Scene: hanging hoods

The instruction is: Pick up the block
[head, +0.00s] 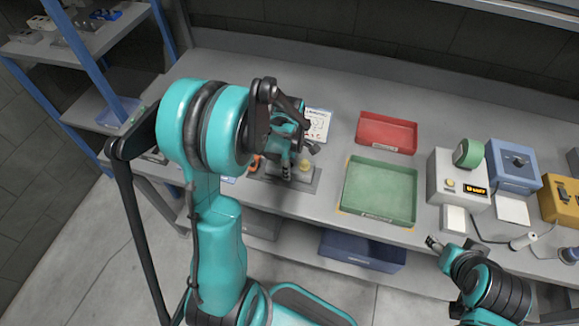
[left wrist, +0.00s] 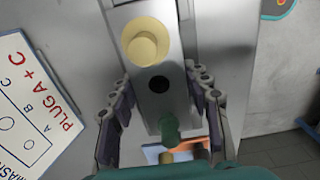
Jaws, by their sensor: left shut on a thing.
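The block (left wrist: 146,104) is a long grey bar, seen in the left wrist view with a round yellow plug (left wrist: 146,41), an open dark hole (left wrist: 159,84) and a green plug (left wrist: 169,128) in a row. In the head view the block (head: 310,183) lies at the workbench's front left, partly hidden by my gripper. My left gripper (head: 291,165) points down over it, with a finger (left wrist: 120,122) on one long side and the other finger (left wrist: 211,112) opposite, shut on the block. I cannot tell whether it is lifted. My right gripper (head: 435,243) is empty-looking near the front right; its jaw opening is unclear.
A sign (head: 318,123) reading "PLUG A+C" stands behind the block. A red tray (head: 386,119) and a green tray (head: 380,190) sit to its right. A white box with a display (head: 458,182) and blue box (head: 512,165) are further right. Blue shelving (head: 85,50) stands left.

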